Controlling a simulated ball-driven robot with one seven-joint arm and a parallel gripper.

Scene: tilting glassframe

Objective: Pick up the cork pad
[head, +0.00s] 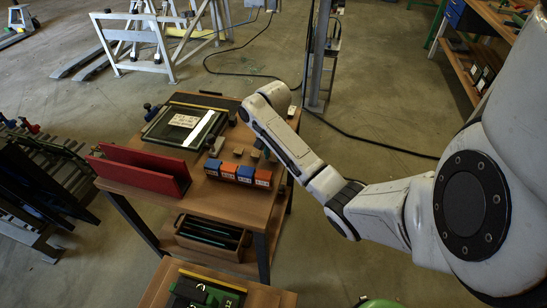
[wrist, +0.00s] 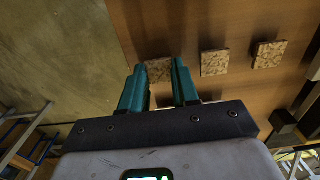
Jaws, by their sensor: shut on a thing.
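In the wrist view a square, speckled brown cork pad (wrist: 159,72) sits between the two teal fingers of my gripper (wrist: 160,67), and the gripper is shut on it. The pad is close to the brown wooden tabletop; I cannot tell whether it still touches it. Two more cork pads, a middle one (wrist: 214,63) and a right one (wrist: 269,54), lie in a row to the right of the fingers. In the head view my arm reaches over the wooden table (head: 228,199), and my gripper is not clearly visible there.
On the table stand a framed glass panel (head: 186,126), a red slotted holder (head: 140,171) and a row of blue and orange boxes (head: 238,172). A dark block (wrist: 283,121) is at the right in the wrist view. A lower shelf holds a wooden crate (head: 207,239).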

